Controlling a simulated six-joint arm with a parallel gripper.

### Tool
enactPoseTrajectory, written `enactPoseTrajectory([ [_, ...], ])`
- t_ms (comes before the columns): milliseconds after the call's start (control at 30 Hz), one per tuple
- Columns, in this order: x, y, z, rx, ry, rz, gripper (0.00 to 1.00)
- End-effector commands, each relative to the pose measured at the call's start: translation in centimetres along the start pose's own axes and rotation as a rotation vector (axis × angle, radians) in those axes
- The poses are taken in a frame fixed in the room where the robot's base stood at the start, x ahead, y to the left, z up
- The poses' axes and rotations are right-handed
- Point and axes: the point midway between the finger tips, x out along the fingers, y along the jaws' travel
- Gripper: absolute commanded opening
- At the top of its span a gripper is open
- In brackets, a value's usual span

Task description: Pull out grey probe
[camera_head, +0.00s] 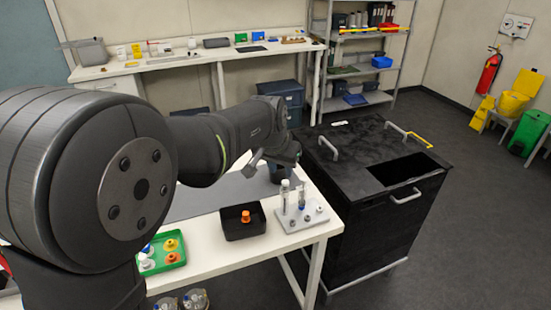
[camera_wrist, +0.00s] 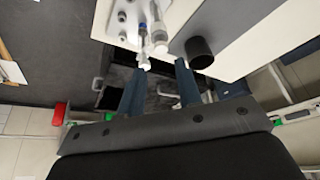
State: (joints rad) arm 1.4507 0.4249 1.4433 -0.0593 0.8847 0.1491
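A light grey stand (camera_head: 303,217) sits at the right end of the white table, with two clear, slim upright probes. The left one (camera_head: 284,196) and the right one (camera_head: 302,197) both have pale tops, and I cannot tell which is the grey probe. In the wrist view, one probe has a blue band (camera_wrist: 143,42) and the other a pale grey-white body (camera_wrist: 157,38). My gripper (camera_wrist: 161,66) is open, its two fingers apart, with the probe ends near the gap between the tips. Nothing is clearly held. In the head view my arm partly hides the gripper.
A black tray (camera_head: 232,232) with an orange cap stands left of the stand. A green tray (camera_head: 172,266) holds orange and white caps. A black cart (camera_head: 350,160) with raised handles stands close on the right. A dark cylinder (camera_wrist: 200,52) is beside the right finger.

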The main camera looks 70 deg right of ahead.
Motion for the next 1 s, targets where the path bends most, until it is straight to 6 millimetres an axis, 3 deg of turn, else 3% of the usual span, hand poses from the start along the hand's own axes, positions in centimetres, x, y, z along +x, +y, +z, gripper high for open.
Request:
enactPoseTrajectory([
  [500,10.1,0.0,0.1,-0.001,-0.002,-0.001,0.32],
  [700,11.9,-0.1,0.0,-0.001,0.001,-0.001,0.32],
  [1000,12.4,-0.1,0.0,-0.001,0.002,-0.001,0.32],
])
